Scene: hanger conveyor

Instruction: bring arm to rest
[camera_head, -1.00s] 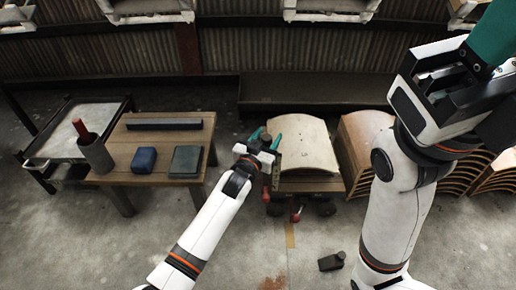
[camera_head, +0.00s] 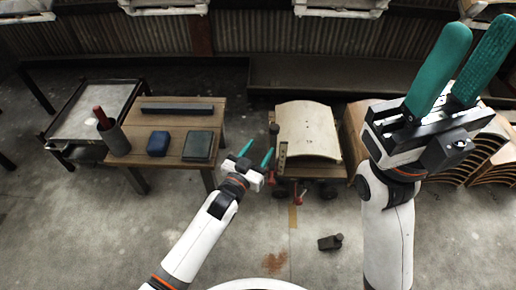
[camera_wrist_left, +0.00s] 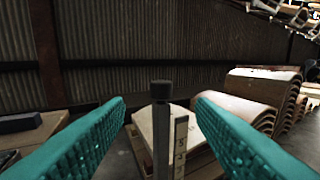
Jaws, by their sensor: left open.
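My left gripper (camera_head: 256,157) is open and empty, with teal fingers, over the floor between the wooden table and the cart. In the left wrist view its two fingers (camera_wrist_left: 160,108) stand wide apart with nothing between them, and a post and a cart lie beyond. My right gripper (camera_head: 485,62) is raised high at the right of the head view. Its two teal fingers point up and stand apart, with nothing visible between them.
A wooden table (camera_head: 212,112) holds a cup, a blue block, a dark green block and a dark bar. A cart with curved pale panels (camera_head: 308,130) stands right of my left gripper. More curved panels (camera_head: 483,165) are stacked at right. A dark object (camera_head: 330,242) lies on the floor.

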